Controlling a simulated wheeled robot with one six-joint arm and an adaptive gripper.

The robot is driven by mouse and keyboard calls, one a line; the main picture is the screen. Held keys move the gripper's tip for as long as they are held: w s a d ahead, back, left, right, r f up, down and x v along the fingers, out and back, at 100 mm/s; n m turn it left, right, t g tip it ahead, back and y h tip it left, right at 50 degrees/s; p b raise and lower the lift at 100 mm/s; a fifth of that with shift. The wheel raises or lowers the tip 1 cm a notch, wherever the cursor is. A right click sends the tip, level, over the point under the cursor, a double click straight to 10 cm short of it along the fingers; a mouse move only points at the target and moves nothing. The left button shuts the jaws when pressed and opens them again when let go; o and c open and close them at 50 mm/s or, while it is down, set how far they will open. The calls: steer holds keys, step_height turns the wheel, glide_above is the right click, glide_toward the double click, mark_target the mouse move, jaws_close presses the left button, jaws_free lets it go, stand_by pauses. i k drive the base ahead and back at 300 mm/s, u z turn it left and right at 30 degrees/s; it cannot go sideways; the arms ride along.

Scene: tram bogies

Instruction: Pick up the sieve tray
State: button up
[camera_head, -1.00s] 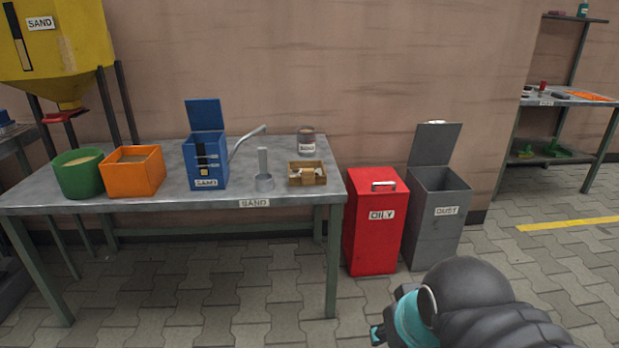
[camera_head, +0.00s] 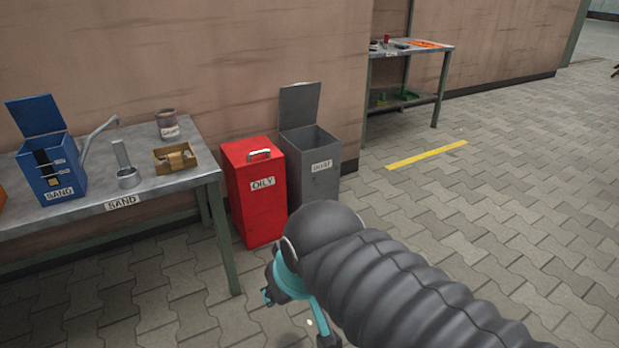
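A small wooden-framed tray (camera_head: 175,158) sits on the grey sand table near its right end, with some pale pieces in it. It looks like the sieve tray, but its bottom is hidden and I cannot be sure. My gripper (camera_head: 294,290), with teal and dark parts, is low at the bottom centre, in front of the bins and well apart from the tray. My dark ribbed arm hides much of it. I cannot tell whether it is open or shut; nothing is seen held in it.
The sand table (camera_head: 95,218) also bears a blue sand box (camera_head: 55,175), a metal scoop cup (camera_head: 128,178) and a labelled can (camera_head: 168,126). A red OILY bin (camera_head: 262,205) and grey DUST bin (camera_head: 318,165) stand right of it. Paved floor is open at right.

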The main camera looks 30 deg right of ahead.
mark_target(172, 159)
steer(key=u, duration=1.8)
steer(key=i, duration=2.65)
steer(key=z, duration=3.05)
